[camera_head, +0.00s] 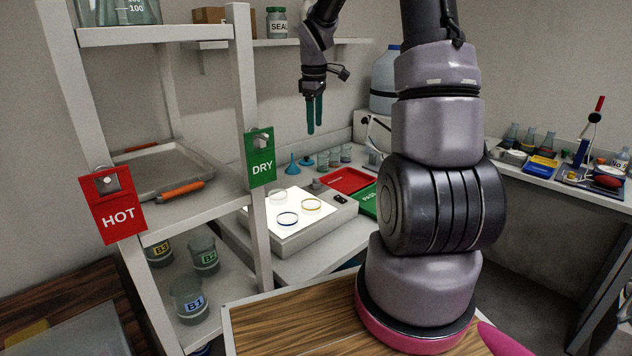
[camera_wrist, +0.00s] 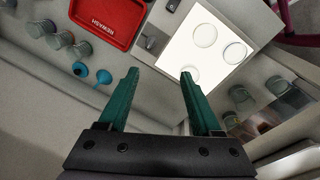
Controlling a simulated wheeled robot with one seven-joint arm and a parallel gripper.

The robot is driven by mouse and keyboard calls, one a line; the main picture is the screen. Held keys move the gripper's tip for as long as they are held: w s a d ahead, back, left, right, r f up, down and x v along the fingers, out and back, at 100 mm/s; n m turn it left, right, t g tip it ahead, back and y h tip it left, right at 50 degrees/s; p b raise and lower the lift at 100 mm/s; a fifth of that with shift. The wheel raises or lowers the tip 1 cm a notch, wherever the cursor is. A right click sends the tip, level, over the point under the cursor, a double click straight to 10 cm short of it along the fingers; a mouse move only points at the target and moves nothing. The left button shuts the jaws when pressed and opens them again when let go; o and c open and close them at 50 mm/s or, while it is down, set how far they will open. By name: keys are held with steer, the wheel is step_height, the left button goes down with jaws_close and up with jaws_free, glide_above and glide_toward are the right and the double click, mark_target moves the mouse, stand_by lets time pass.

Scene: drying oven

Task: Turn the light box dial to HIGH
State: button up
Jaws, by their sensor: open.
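The light box (camera_head: 283,240) stands on the counter with its white panel lit; it also shows in the wrist view (camera_wrist: 184,40). A small grey knob (camera_head: 316,184), apparently the dial, sits on its back edge strip, with a black switch (camera_head: 340,198) to its right. The knob appears dark in the wrist view (camera_wrist: 151,42); its setting and any labels are too small to read. My gripper (camera_head: 315,114) is open and empty, pointing down, well above the counter behind the light box. In the wrist view its green fingertips (camera_wrist: 160,74) are spread below the knob.
The shelf rack (camera_head: 247,100) with a DRY tag (camera_head: 262,158) stands left.

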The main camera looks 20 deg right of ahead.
mark_target(316, 179)
steer(key=w+f+n, duration=0.1)
steer(key=f, duration=0.6)
steer(key=w+d+f+n, duration=0.1)
steer(key=w+f, duration=0.1)
steer(key=f, duration=0.5)
steer(key=w+d+f+n+g, duration=0.1)
steer(key=f, duration=0.6)
steer(key=shift+w+d+f+n+y, duration=0.1)
steer(key=shift+w+f+n+y, duration=0.2)
steer(key=shift+w+f+n, duration=0.1)
jaws_close()
